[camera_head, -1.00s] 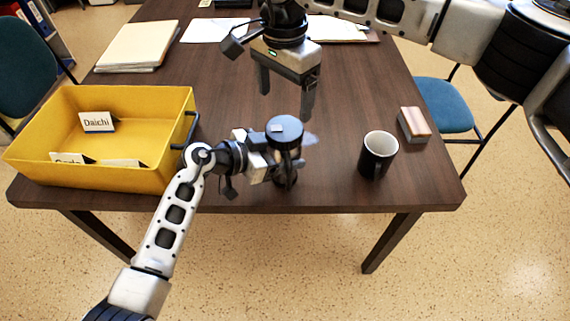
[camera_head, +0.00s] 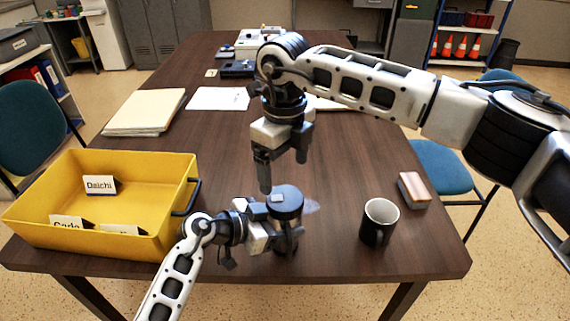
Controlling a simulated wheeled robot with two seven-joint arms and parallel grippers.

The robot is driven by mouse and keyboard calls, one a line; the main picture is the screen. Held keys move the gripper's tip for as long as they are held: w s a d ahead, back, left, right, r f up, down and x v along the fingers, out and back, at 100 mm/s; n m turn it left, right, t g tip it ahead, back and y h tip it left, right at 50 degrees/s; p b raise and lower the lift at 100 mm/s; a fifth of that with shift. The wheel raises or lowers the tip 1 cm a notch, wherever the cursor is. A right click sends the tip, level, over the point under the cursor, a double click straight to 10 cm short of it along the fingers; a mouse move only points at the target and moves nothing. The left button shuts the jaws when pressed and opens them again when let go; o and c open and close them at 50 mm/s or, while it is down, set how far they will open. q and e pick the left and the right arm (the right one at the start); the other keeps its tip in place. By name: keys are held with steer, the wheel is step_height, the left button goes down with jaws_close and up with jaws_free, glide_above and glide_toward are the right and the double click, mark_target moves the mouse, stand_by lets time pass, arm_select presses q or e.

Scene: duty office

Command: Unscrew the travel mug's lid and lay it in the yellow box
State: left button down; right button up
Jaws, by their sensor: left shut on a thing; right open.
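My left gripper (camera_head: 281,236) is shut around the mug's body from the left, below the lid. My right gripper (camera_head: 284,172) points down above the lid. It is open and empty, and its nearer fingertip is close over the lid's left side. The yellow box (camera_head: 100,244) stands at the table's left front, open at the top, with name cards inside.
A black mug (camera_head: 379,222) with a white inside stands to the right. A wooden-backed eraser-like block (camera_head: 414,190) lies beyond it. A paper stack (camera_head: 145,111) and loose sheets (camera_head: 217,98) lie farther back. The table between the box and sheets is clear.

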mark_target(285, 197)
steer(key=m, duration=1.9)
steer(key=shift+f, duration=4.05)
steer(key=c, duration=1)
steer(key=n, duration=0.6)
